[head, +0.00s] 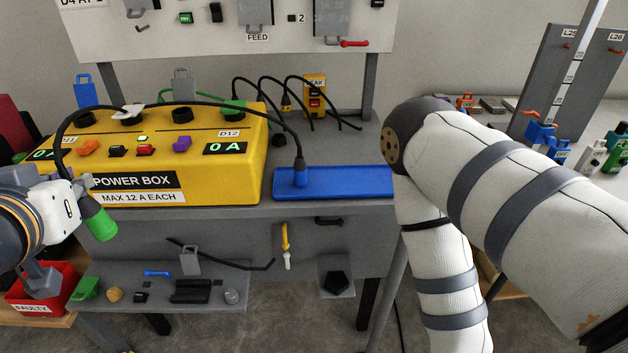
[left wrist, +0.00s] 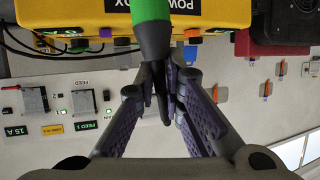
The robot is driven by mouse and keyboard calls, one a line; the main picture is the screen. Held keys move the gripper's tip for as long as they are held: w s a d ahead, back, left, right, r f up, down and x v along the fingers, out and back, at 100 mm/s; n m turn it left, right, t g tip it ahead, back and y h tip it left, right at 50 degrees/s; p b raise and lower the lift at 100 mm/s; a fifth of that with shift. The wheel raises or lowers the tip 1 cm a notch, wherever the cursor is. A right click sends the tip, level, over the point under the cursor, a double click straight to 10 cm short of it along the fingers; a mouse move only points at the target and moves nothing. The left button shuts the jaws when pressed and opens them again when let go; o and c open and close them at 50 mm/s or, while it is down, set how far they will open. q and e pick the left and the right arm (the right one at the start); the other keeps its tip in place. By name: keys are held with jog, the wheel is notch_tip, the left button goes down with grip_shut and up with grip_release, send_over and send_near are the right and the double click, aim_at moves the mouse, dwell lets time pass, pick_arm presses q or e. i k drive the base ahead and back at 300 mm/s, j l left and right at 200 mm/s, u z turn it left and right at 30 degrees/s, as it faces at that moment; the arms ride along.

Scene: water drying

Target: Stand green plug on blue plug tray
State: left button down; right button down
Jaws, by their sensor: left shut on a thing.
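The green plug (head: 101,224) hangs tilted, its wide green end down, in front of the left side of the yellow power box. My left gripper (head: 76,197) is shut on its narrow dark end. In the left wrist view the plug's green body (left wrist: 150,22) sits beyond my closed fingers (left wrist: 164,88). The blue plug tray (head: 350,181) lies on the grey bench right of the power box, well apart from the green plug.
The yellow power box (head: 225,178) stands between the held plug and the tray. A black cable (head: 200,104) arches over it. A lower shelf (head: 215,300) carries small parts. A red bin (head: 40,290) is at lower left. The tray's right part is bare.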

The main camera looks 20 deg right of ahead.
aim_at(347, 182)
jog(key=l, duration=0.55)
jog(key=i+l, duration=0.15)
jog(key=l, duration=0.45)
jog(key=i+l, duration=0.2)
